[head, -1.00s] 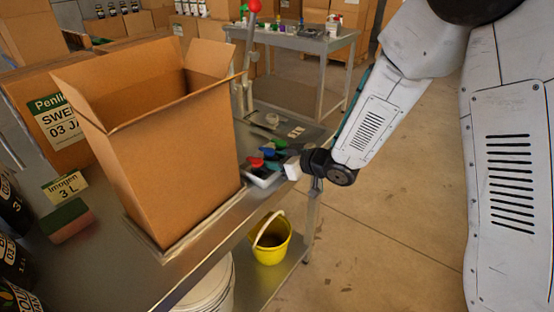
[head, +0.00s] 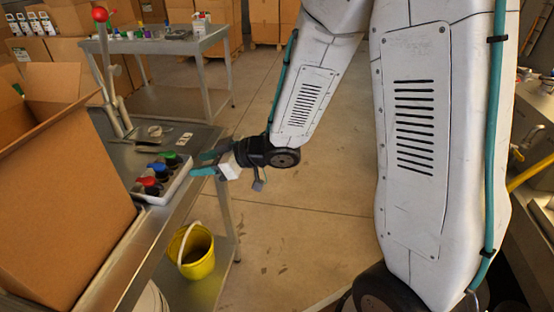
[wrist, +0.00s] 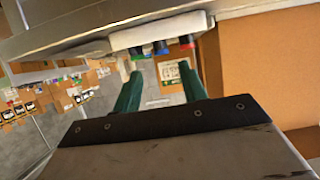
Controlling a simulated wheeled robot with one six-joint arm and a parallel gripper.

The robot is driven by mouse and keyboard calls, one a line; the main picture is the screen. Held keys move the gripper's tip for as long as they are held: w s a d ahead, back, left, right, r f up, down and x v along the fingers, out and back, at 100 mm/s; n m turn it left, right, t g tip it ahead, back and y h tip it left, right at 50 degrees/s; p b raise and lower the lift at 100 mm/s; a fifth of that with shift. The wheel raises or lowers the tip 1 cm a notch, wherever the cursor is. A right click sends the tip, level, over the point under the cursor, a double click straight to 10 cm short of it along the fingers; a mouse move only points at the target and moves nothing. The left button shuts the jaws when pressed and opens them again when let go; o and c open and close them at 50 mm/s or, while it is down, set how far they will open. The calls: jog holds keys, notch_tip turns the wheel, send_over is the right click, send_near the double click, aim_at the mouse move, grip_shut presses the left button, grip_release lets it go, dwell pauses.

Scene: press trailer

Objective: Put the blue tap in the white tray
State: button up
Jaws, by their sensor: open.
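The white tray (head: 179,187) lies at the right edge of the metal table and holds dark taps with coloured tops. The blue tap (head: 156,167) stands in it between a red tap (head: 149,182) and a green tap (head: 170,157). My gripper (head: 199,164) is open and empty, just right of the tray and apart from it, with teal fingers towards it. In the wrist view the tray (wrist: 158,31) is at the top, past my gripper (wrist: 161,70). The blue top (wrist: 161,47) shows beside a red one there.
A large open cardboard box (head: 70,190) stands left of the tray. A lever with a red knob (head: 100,14) rises behind it. A yellow bucket (head: 192,252) sits on the lower shelf. A second metal table (head: 150,46) stands at the back. The floor right of my gripper is clear.

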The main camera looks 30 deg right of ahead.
jog(key=s+d+r+m+t+h, duration=0.1)
jog(key=s+d+r+m+h, duration=0.2)
jog(key=d+h, duration=0.4)
jog(key=d+r+m+h, duration=0.35)
jog(key=d+r, duration=0.25)
jog(key=d, duration=0.3)
jog(key=s+r+m+g, duration=0.2)
jog(key=s+g, duration=0.2)
jog(key=s, duration=0.8)
jog(key=s+r+m+g, duration=0.2)
jog(key=s+g, duration=0.2)
jog(key=s, duration=0.9)
jog(key=shift+s+d, duration=0.15)
jog(key=shift+d, duration=0.1)
